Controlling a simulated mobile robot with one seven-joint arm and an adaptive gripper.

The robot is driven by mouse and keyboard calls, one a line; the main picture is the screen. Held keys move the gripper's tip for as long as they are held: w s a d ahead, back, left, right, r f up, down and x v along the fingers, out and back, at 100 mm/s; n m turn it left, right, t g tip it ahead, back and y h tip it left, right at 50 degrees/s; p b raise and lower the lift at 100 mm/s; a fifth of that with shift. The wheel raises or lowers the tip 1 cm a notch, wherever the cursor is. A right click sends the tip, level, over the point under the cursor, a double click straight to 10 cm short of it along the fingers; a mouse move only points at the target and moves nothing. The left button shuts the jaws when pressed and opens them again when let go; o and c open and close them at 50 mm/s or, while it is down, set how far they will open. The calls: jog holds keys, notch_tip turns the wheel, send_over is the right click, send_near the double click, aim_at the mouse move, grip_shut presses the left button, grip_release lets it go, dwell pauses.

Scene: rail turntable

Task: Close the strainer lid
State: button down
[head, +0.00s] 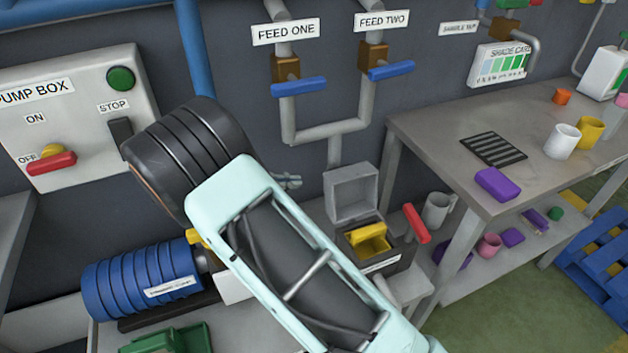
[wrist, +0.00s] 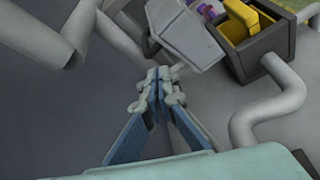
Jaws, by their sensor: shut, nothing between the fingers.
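The strainer box (head: 392,262) stands on the pipe line, with a yellow basket (head: 370,240) inside. Its grey lid (head: 353,190) is raised, standing up at the back edge. In the wrist view the lid (wrist: 186,36) leans away from the open box (wrist: 268,58), and the yellow basket (wrist: 250,14) shows inside. My gripper (head: 292,181) is shut and empty, left of the lid and near the wall. In the wrist view its fingertips (wrist: 158,84) are close to the lid's lower left edge; I cannot tell whether they touch. My forearm covers part of the pipework.
A red handle (head: 416,223) stands right of the box. Pipes (head: 335,130) with two blue valve handles (head: 391,70) run on the wall above. A blue pump motor (head: 140,280) is at lower left. A workbench (head: 430,150) with mugs is at the right.

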aim_at(346, 188)
jog(key=w+d+f+t+b, duration=0.1)
jog(key=w+d+f, duration=0.3)
jog(key=w+d, duration=0.2)
jog(key=shift+d+f, duration=0.15)
jog(key=shift+d, duration=0.2)
jog(key=shift+h, duration=0.3)
